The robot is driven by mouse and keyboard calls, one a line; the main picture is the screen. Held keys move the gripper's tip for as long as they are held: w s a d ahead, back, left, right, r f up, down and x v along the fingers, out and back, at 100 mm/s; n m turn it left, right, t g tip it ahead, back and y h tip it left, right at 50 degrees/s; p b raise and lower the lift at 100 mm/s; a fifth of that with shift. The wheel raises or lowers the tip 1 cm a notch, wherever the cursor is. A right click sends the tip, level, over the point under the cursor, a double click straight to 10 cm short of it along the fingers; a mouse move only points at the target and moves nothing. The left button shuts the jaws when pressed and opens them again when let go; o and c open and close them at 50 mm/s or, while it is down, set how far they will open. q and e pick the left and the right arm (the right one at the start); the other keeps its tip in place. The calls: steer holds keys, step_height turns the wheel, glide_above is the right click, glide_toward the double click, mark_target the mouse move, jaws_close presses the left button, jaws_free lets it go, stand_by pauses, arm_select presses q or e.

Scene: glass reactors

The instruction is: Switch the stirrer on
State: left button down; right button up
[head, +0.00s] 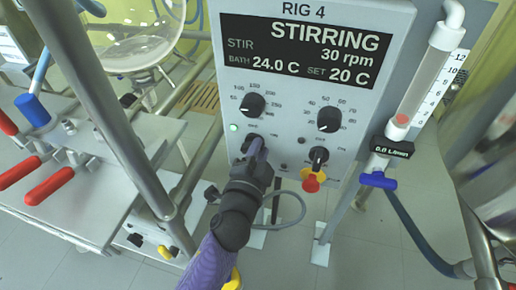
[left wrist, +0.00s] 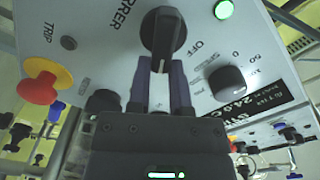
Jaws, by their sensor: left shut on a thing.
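The grey control panel (head: 290,155) of Rig 4 has a display (head: 303,50) reading "STIRRING", 30 rpm, bath 24.0 C, set 20 C. A green lamp (head: 234,127) is lit at its left. It also glows in the left wrist view (left wrist: 224,9). My left gripper (head: 257,148) reaches up to the lower-left black switch (head: 247,143). In the left wrist view, the gripper's fingers (left wrist: 162,75) are shut on this stirrer switch (left wrist: 162,30), near lettering ending "RRER" and "OFF". The fingers partly hide the switch in the head view. My right gripper is not in view.
A speed knob (head: 252,105) sits just above the switch. Another knob (head: 329,118), a second switch (head: 319,154) and a red-and-yellow emergency stop (head: 312,180) are to its right. A flow tube with a blue valve (head: 378,180) stands further right. Red-handled clamps (head: 50,187) are left.

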arm_select(q)
steer(key=shift+f, duration=0.1)
stand_by(0.5)
steer(key=c, duration=0.5)
jaws_free()
steer(key=shift+c, duration=0.2)
steer(key=p+v, duration=0.2)
steer(key=v, duration=0.8)
